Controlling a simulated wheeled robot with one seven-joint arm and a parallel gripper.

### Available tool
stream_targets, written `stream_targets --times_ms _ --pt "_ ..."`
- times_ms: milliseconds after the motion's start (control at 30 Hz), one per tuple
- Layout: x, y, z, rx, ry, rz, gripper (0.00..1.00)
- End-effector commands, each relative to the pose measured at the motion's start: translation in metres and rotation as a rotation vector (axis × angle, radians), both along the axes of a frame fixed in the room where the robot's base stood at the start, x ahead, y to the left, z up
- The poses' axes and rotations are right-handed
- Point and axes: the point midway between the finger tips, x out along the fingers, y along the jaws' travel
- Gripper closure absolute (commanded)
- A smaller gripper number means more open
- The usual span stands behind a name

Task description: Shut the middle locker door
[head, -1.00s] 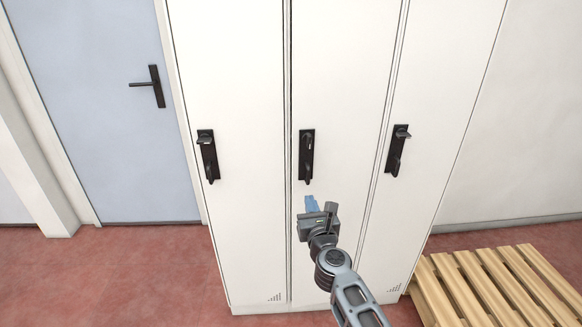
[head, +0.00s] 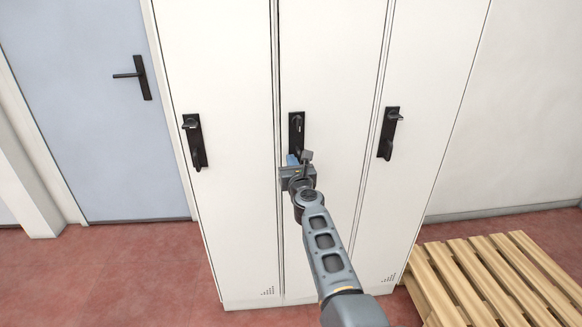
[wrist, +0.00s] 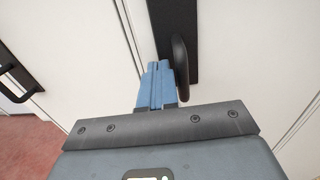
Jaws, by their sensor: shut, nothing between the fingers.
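The middle locker door (head: 325,80) is white and stands nearly flush with its neighbours. A dark line runs down its left edge, and I cannot tell whether it is fully shut. Its black handle plate (head: 296,125) also shows in the wrist view (wrist: 174,22), with a rounded lever (wrist: 181,65) hanging down. My gripper (head: 293,160) is in front of this door at the lower end of the handle plate and hides part of it. Its blue fingers (wrist: 156,84) are shut and empty, just left of the lever; whether they touch the door is unclear.
The left locker door (head: 220,70) and right locker door (head: 430,70) look closed, each with a black handle. A blue room door (head: 85,120) is at the far left. A wooden pallet (head: 490,275) lies on the red floor at lower right. Floor at lower left is clear.

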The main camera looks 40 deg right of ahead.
Motion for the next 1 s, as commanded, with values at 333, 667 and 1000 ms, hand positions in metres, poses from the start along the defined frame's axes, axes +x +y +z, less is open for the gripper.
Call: stream_targets --times_ms 333,667,1000 --pt "0.008 -0.004 0.001 -0.001 0.000 0.001 1.00" --pt "0.020 -0.008 -0.003 0.000 -0.004 -0.041 1.00" --pt "0.038 -0.017 0.001 0.000 -0.001 -0.120 1.00"
